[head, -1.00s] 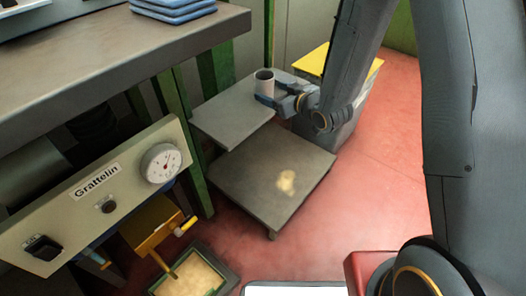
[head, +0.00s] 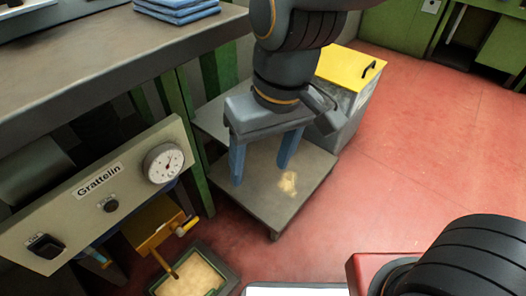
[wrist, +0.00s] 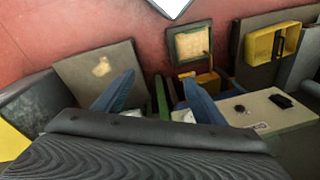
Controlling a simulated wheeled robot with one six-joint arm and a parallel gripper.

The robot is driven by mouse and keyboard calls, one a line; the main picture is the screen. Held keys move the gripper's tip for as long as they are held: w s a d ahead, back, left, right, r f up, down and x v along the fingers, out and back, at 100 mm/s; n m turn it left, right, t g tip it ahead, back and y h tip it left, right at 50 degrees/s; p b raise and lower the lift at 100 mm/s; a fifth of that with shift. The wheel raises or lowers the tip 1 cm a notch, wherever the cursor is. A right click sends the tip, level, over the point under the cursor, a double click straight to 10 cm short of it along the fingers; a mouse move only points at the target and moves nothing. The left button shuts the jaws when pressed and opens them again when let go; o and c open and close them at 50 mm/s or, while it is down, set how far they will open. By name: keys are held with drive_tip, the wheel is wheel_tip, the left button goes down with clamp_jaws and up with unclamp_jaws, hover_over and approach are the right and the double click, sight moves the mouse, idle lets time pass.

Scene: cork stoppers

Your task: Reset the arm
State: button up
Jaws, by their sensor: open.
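My gripper (head: 262,172) is open and empty in the head view. Its two blue fingers point down, well apart, above the low grey platform (head: 238,197). A pale beige patch (head: 288,182) lies on that platform to the right of the fingers. In the wrist view the fingers of my gripper (wrist: 158,98) show on both sides with nothing between them. The grey cup seen earlier on the small grey shelf (head: 208,118) is hidden behind my arm now.
A machine panel marked Grattelin (head: 100,196) with a dial is at the left. Below it stands a tray of pale granules (head: 200,278). A grey bin with a yellow lid (head: 345,68) is behind my arm. The red floor (head: 430,140) at right is clear.

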drive_tip(key=shift+s+d+r, duration=0.1)
drive_tip(key=shift+s+r, duration=0.1)
drive_tip(key=shift+s, duration=0.6)
idle(0.9)
drive_tip(key=d+r+m+h+p, duration=0.1)
drive_tip(key=d+r+m+p, duration=0.2)
drive_tip(key=d+r+p, duration=0.7)
drive_tip(key=d+r+m+p, duration=0.3)
drive_tip(key=d+r+p, duration=0.7)
drive_tip(key=r+p, duration=0.6)
drive_tip(key=p, duration=0.7)
drive_tip(key=shift+d+h, duration=0.3)
drive_tip(key=shift+h, duration=0.1)
drive_tip(key=shift+s, duration=0.1)
drive_tip(key=shift+c, duration=0.4)
